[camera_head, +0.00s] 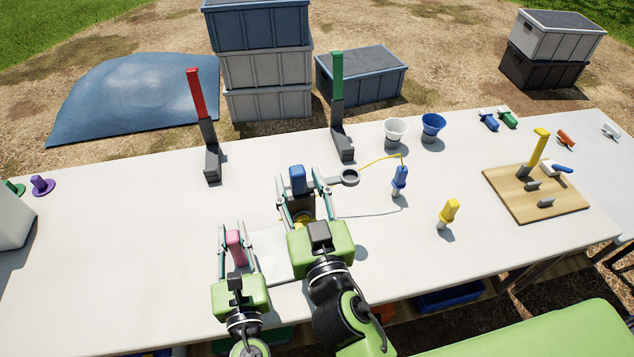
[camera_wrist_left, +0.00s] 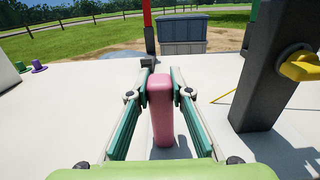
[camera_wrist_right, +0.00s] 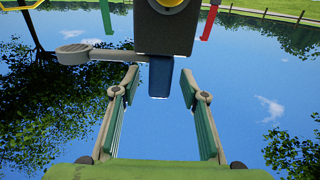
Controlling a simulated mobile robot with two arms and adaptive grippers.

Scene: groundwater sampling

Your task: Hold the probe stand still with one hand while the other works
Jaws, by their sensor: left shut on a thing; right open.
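The probe stand's dark column (camera_wrist_left: 268,75) stands upright at the right of the left wrist view, with a yellow knob (camera_wrist_left: 302,67) on it. In the head view its ring arm (camera_head: 349,177) points right, and a blue block (camera_head: 297,178) shows at its top. A pink upright handle (camera_head: 236,247) stands left of the column; it also shows in the left wrist view (camera_wrist_left: 161,110). My left gripper (camera_head: 235,232) is shut on the pink handle. My right gripper (camera_head: 303,183) is open around the blue block, which shows between its fingertips in the right wrist view (camera_wrist_right: 160,76). Contact there is unclear.
A blue probe (camera_head: 399,180) with a yellow cable and a yellow probe (camera_head: 448,213) stand at right. Behind are a red-topped post (camera_head: 196,95), a green-topped post (camera_head: 337,78) and two cups (camera_head: 396,131). A wooden board (camera_head: 520,200) lies far right.

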